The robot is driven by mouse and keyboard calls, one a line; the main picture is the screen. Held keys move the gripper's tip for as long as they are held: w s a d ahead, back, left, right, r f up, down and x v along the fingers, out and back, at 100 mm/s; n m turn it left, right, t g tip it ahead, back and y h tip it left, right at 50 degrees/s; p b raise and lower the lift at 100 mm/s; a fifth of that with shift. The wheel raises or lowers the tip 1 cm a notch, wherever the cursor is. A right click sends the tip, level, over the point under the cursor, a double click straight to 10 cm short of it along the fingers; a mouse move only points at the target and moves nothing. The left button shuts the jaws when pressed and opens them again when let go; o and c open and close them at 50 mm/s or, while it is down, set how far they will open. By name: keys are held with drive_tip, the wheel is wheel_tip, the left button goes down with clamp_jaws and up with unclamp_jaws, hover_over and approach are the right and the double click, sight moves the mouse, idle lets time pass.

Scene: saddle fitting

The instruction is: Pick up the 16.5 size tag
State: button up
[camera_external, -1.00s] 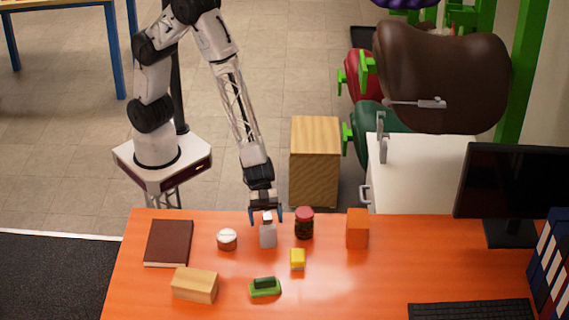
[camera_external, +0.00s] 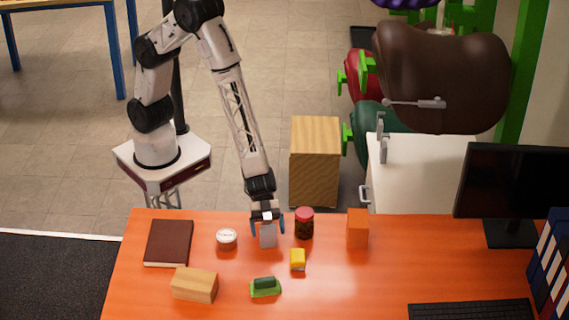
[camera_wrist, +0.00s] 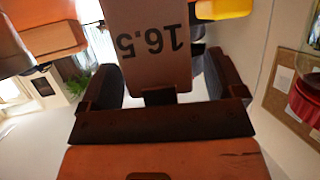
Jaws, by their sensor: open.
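The 16.5 size tag shows in the wrist view as a flat brownish plate (camera_wrist: 150,45), its black "16.5" upside down. In the external view a grey upright block (camera_external: 268,240), which looks to be the tag, stands on the orange desk (camera_external: 420,255); its number cannot be read there. My gripper (camera_external: 267,229) is open, with its blue fingers to the left and right of the block's upper part. In the wrist view the dark fingers of my gripper (camera_wrist: 163,85) lie either side of the tag. Whether they touch it cannot be told.
A red-lidded jar (camera_external: 304,223) stands close to the right. A round white-topped tin (camera_external: 227,239) is to the left. A yellow block (camera_external: 298,259) and a green object (camera_external: 265,287) lie in front. An orange box (camera_external: 357,228) is farther right.

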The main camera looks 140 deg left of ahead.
sight(268, 228)
drive_tip(key=c, duration=1)
drive_tip(key=shift+r, duration=0.15)
drive_tip(key=shift+c, duration=0.2)
drive_tip(key=shift+r, duration=1.65)
drive_tip(key=s+r, duration=0.1)
drive_tip(key=s, duration=1.5)
drive_tip(key=shift+a+r, duration=0.25)
drive_tip(key=shift+a, duration=0.15)
